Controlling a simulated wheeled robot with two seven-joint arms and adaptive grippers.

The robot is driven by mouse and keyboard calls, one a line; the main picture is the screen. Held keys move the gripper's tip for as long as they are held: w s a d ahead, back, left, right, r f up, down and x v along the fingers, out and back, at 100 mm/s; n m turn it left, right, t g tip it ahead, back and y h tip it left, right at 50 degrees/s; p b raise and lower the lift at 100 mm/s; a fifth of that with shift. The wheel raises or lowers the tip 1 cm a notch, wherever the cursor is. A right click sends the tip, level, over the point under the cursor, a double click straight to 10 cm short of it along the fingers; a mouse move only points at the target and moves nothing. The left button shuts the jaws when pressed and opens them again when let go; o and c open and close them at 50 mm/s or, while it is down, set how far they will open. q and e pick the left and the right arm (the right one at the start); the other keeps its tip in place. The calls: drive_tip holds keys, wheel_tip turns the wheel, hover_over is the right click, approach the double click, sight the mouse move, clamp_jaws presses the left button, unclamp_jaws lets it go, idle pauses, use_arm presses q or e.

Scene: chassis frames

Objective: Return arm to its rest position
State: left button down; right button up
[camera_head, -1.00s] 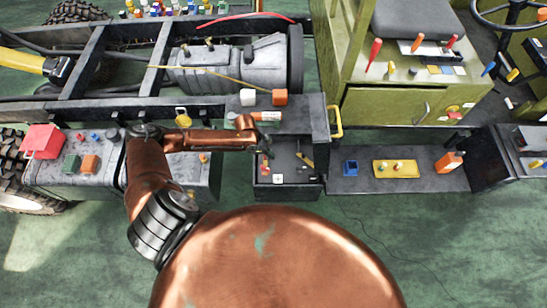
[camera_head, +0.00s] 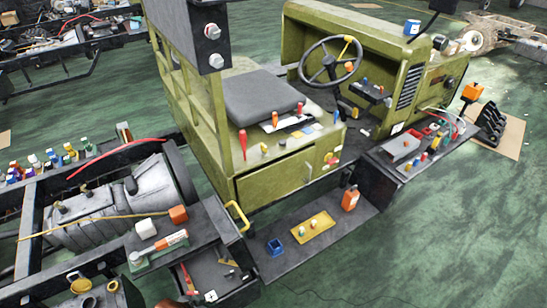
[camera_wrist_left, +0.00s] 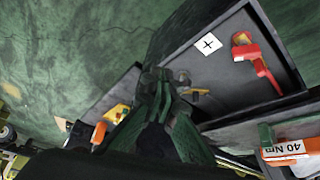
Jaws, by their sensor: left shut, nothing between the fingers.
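My left gripper (camera_wrist_left: 162,88) shows in the wrist view as dark, greenish fingers held close together, with nothing between them. It appears above the front of the open dark drawer (camera_wrist_left: 222,95), near its edge; the exact height cannot be told. In the drawer lie a white card with a plus sign (camera_wrist_left: 207,47) and a red tool (camera_wrist_left: 262,66). In the head view only a scrap of my copper arm shows at the bottom edge near the drawer (camera_head: 240,292); the left gripper cannot be made out there. My right gripper is in neither current view.
A dark step plate (camera_head: 275,262) bears a yellow tray (camera_head: 312,232), a blue bin (camera_head: 275,249) and an orange bottle (camera_head: 351,198). An orange-and-white tool (camera_head: 172,240) lies beside the engine (camera_head: 130,205). The green cab (camera_head: 290,180) stands behind.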

use_arm(q)
drive_tip(key=s+a+r+n+g+y, duration=0.1)
drive_tip(key=s+a+r+n+y, duration=0.15)
drive_tip(key=s+a, duration=0.4)
drive_tip(key=s+a+r+n+y, duration=0.1)
drive_tip(key=s+a+n, duration=0.3)
drive_tip(key=s+a, duration=0.25)
wheel_tip(320, 180, down, 29)
drive_tip(key=s+g, duration=0.1)
drive_tip(key=s+d+f+m+g, duration=0.1)
drive_tip(key=s+f, duration=1.8)
drive_tip(key=s, duration=0.1)
drive_tip(key=shift+b, duration=0.3)
drive_tip(key=shift+f+m, duration=0.1)
drive_tip(key=shift+m, duration=0.15)
